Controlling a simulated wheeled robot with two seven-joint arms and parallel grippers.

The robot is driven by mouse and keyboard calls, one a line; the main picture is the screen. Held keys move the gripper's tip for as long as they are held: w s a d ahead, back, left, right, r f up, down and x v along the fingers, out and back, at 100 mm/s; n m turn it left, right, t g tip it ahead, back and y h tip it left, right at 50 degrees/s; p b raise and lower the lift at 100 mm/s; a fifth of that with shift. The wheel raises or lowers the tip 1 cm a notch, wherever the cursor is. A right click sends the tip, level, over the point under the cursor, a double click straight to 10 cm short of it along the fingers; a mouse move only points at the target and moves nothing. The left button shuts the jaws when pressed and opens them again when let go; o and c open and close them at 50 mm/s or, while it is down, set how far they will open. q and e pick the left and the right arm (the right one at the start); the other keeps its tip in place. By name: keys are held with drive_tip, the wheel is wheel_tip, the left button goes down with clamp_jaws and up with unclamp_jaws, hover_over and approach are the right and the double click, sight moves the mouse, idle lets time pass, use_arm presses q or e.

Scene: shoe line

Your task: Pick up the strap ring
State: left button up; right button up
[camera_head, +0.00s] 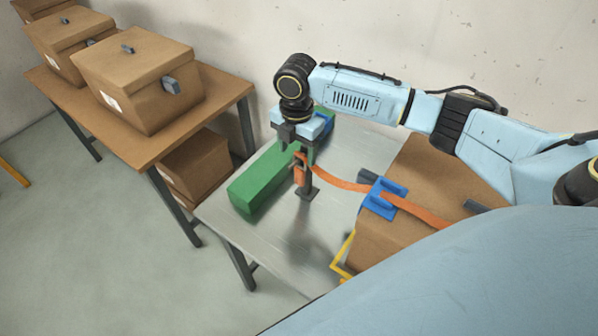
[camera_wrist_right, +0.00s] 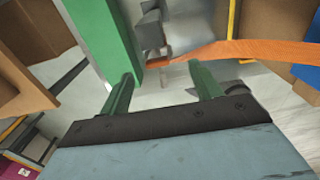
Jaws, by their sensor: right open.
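The orange strap ring (camera_head: 299,175) is at a dark upright post (camera_head: 306,190) on the metal table. Its orange strap (camera_head: 343,183) runs right to a blue buckle (camera_head: 381,198) on a cardboard box. My right gripper (camera_head: 298,140) is over the top of the post, close to the ring, and partly hides it. In the right wrist view its two green fingers (camera_wrist_right: 162,86) are apart, with nothing seen between them. The strap's orange end (camera_wrist_right: 157,63) shows just beyond the fingertips, beside the grey post (camera_wrist_right: 150,32). Contact cannot be told. My left gripper is not in view.
A long green block (camera_head: 262,183) lies beside the post on the metal table (camera_head: 285,248). The strapped cardboard box (camera_head: 374,243) stands to the right, with a yellow frame (camera_head: 342,262) at its corner. Lidded boxes (camera_head: 140,75) stand on a wooden table (camera_head: 205,105) at left.

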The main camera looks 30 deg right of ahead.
sight(300, 168)
drive_tip(key=shift+w+f, duration=0.15)
drive_tip(key=shift+f, duration=0.85)
drive_tip(key=f, duration=0.2)
drive_tip(key=d+f, duration=0.1)
drive_tip(key=f, duration=0.2)
drive_tip(key=shift+w, duration=0.1)
drive_tip(key=shift+f, duration=0.15)
drive_tip(key=shift+c, duration=0.4)
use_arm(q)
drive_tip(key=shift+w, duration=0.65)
use_arm(e)
drive_tip(key=c, duration=1)
